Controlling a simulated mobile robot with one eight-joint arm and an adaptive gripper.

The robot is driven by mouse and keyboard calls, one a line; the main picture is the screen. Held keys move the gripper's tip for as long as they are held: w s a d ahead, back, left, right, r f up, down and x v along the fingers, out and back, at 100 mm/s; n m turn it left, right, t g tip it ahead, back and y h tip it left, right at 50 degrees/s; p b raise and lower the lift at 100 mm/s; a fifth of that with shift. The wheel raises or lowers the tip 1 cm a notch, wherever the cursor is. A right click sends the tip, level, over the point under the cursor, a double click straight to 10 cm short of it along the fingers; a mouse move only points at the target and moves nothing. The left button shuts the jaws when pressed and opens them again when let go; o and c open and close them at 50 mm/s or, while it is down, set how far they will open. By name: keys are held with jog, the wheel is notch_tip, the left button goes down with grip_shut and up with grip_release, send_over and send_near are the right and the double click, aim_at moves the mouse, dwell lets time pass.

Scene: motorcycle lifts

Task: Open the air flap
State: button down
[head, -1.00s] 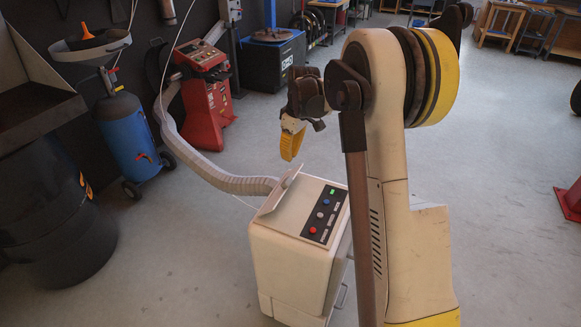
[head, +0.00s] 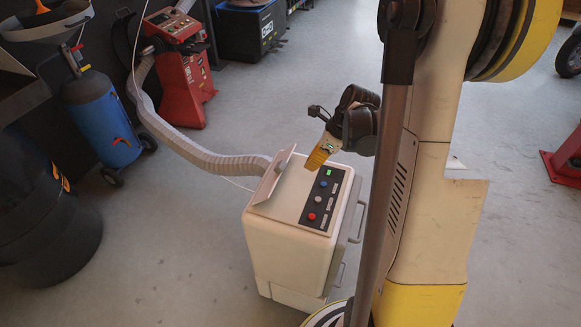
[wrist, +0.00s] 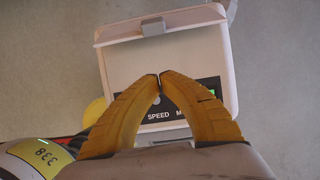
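The air flap (head: 273,177) is a pale plate along the left edge of the top of a beige machine (head: 285,245). It stands tilted up from the top, beside the hose end. In the wrist view the flap (wrist: 188,20) is a pale strip at the top, with a grey tab (wrist: 153,26) at its middle. My gripper (head: 314,166) has yellow fingers and hangs above the machine's top, to the right of the flap and apart from it. In the wrist view the fingertips of my gripper (wrist: 160,77) meet, with nothing between them.
A control panel (head: 324,196) with several buttons lies on the right of the machine's top, close to my gripper. A ribbed hose (head: 190,155) runs from the machine to a red unit (head: 181,85). A blue tank (head: 102,120) stands at left. Floor around the machine is mostly clear.

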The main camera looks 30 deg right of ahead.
aim_at(293, 187)
jog(key=b+x, duration=0.4)
jog(key=x, duration=0.6)
jog(key=shift+f+b, duration=0.25)
jog(key=shift+b, duration=0.05)
jog(key=shift+w+a+r, duration=0.3)
jog(key=shift+w+r, duration=0.05)
jog(key=shift+r, duration=0.25)
jog(key=shift+w+a+r, duration=0.35)
jog(key=shift+w+r, duration=0.05)
jog(key=shift+r, duration=0.15)
jog(key=shift+w+a+r, duration=0.2)
jog(key=shift+w+r, duration=0.15)
jog(key=shift+r, duration=0.15)
jog(key=shift+w+a+r+g+h+p, duration=0.2)
jog(key=shift+r+g+h+p, duration=0.1)
jog(key=shift+r, duration=0.1)
jog(key=shift+w+a+r, duration=0.25)
jog(key=shift+w, duration=0.05)
jog(key=shift+d, duration=0.1)
